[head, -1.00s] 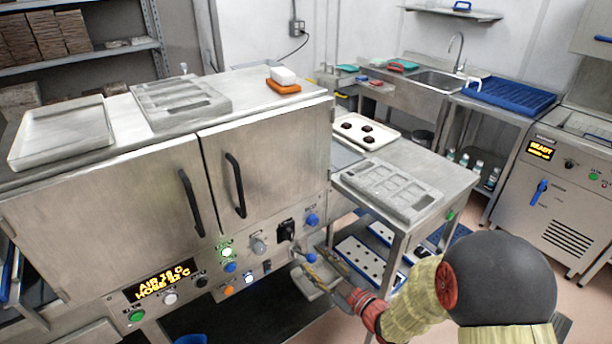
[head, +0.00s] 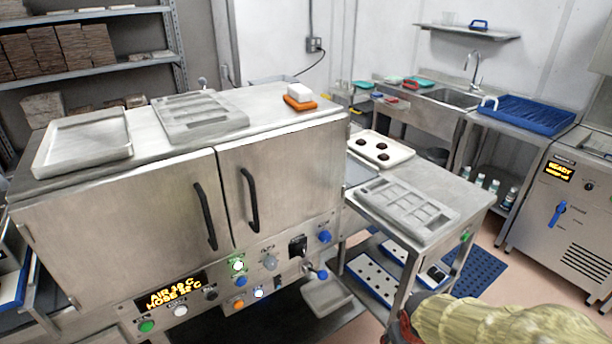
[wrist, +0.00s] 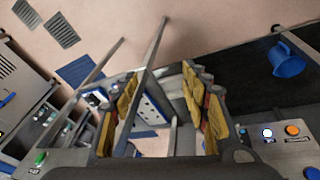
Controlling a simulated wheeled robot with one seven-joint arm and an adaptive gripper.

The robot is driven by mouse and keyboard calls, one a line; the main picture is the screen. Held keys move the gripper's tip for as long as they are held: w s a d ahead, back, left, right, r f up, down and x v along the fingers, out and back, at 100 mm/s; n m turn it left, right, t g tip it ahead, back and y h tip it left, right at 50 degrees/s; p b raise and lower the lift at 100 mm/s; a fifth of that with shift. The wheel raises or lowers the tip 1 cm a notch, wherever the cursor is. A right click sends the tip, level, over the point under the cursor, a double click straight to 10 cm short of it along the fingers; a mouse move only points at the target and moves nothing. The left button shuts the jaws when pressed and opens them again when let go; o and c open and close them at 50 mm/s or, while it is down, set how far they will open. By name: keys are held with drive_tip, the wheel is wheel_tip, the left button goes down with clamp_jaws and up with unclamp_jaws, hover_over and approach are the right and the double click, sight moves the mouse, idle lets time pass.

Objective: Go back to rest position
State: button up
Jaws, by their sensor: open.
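My gripper (wrist: 165,110) shows in the wrist view with its two padded, yellow and dark red fingers spread apart and nothing between them. Beyond the fingers are table legs and a blue and white tray (wrist: 150,107) on a lower shelf. In the head view my arm's pale yellow sleeve is at the lower right, and the gripper's fingertips are out of the picture below. The arm is in front of the steel side table (head: 455,183) and right of the steel cabinet machine (head: 120,215), whose two doors are shut.
A grey mould (head: 405,208) and a white tray with dark pieces (head: 408,152) lie on the side table. A small drip tray (head: 328,298) sits below the machine's spout. A blue jug (wrist: 287,60) shows in the wrist view.

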drive_tip(key=s+a+r, duration=0.1)
drive_tip(key=s+r, duration=0.2)
drive_tip(key=r, duration=0.4)
drive_tip(key=s+a+r+m+t, duration=0.1)
drive_tip(key=s+r, duration=0.3)
drive_tip(key=r, duration=0.3)
drive_tip(key=s+a+r+m+t+y, duration=0.1)
drive_tip(key=s+a+r, duration=0.1)
drive_tip(key=s+r, duration=0.2)
wheel_tip(320, 180, up, 4)
drive_tip(key=shift+f, duration=0.25)
